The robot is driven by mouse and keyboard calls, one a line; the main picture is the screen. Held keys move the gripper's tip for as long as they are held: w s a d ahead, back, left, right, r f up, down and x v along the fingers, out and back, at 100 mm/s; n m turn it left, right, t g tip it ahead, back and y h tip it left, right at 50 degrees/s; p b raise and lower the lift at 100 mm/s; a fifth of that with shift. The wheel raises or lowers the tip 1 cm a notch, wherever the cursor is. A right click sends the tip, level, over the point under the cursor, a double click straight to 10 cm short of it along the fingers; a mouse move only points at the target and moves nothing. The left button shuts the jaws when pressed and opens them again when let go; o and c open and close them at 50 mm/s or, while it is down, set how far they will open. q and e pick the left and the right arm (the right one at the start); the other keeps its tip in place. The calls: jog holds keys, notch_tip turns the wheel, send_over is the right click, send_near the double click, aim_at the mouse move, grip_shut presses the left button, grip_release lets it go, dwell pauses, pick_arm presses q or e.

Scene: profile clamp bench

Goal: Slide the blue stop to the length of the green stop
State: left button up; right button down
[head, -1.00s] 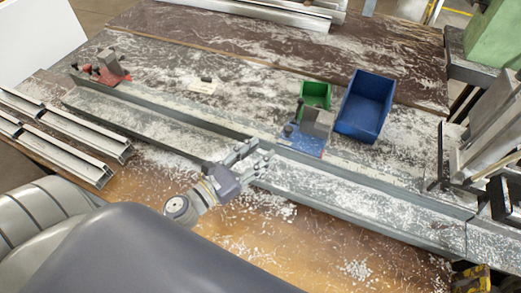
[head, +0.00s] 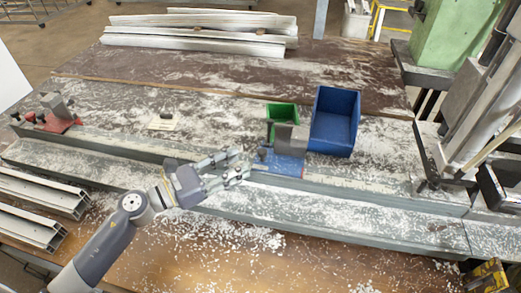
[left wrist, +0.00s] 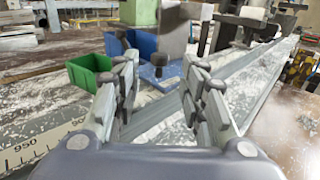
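The blue stop (head: 281,163) has a blue base, a grey block and a dark knob. It sits on the long grey rail (head: 330,191), in front of the green and blue bins. In the left wrist view the blue stop (left wrist: 160,75) shows just beyond the gap between my fingers. My left gripper (head: 243,166) is open and empty, just left of the blue stop, with its fingers pointing at it; it also shows in the left wrist view (left wrist: 160,88). I see no contact. I cannot make out a green stop. A red stop (head: 58,122) stands at the rail's far left. My right gripper is not in view.
A green bin (head: 274,110) and a blue bin (head: 334,148) stand behind the blue stop. Aluminium profiles (head: 45,190) lie at front left, more (head: 195,40) at the back. A green machine (head: 450,35) stands at right. Shavings cover the bench. A scale (left wrist: 45,147) shows in the left wrist view.

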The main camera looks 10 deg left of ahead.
aim_at(262, 151)
pick_arm(q)
jog(key=p+x, duration=0.2)
jog(key=x, duration=0.5)
jog(key=shift+w+d+r, duration=0.1)
jog(key=shift+w, duration=0.05)
jog(key=shift+w+d+p, duration=0.35)
jog(key=shift+w+d, duration=0.1)
jog(key=shift+d, duration=0.05)
grip_shut()
jog(key=shift+d+b, duration=0.1)
jog(key=shift+b, duration=0.25)
